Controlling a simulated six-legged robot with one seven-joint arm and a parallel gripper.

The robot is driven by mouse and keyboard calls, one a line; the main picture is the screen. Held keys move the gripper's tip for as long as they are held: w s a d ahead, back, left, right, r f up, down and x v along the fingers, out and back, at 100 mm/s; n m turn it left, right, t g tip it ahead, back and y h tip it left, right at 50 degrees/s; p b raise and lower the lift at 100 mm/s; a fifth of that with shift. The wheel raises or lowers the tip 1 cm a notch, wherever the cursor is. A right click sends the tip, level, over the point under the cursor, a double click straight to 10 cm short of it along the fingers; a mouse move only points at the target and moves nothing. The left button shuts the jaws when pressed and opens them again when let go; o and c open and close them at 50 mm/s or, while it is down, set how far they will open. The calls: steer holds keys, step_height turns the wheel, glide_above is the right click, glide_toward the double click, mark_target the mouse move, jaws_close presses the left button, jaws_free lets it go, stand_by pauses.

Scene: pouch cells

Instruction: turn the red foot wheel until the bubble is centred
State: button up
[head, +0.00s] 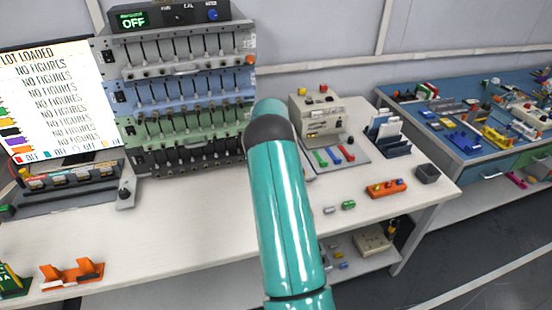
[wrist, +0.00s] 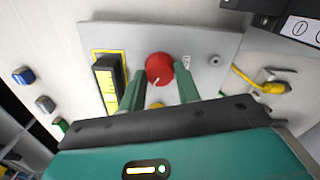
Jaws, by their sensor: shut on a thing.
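In the wrist view, the red foot wheel (wrist: 159,67) is a round red knob on a grey plate (wrist: 215,45). My gripper (wrist: 157,82) has its two green fingers on either side of the wheel and is shut on it. A black block with a yellow marked strip (wrist: 108,82) stands on the plate left of the wheel. I cannot make out a bubble in either view. In the head view, my teal arm reaches over the bench and hides the gripper and wheel.
In the wrist view, a yellow cable end (wrist: 272,86) lies at the right, and several small blocks (wrist: 44,103) lie at the left. An orange block (head: 386,188) sits at the right.

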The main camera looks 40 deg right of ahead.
steer(key=shift+m, duration=0.6)
steer(key=o, duration=1)
steer(key=shift+d+f, duration=0.1)
steer(key=shift+c, duration=0.2)
step_height(320, 180, up, 14)
steer(key=shift+s, duration=0.15)
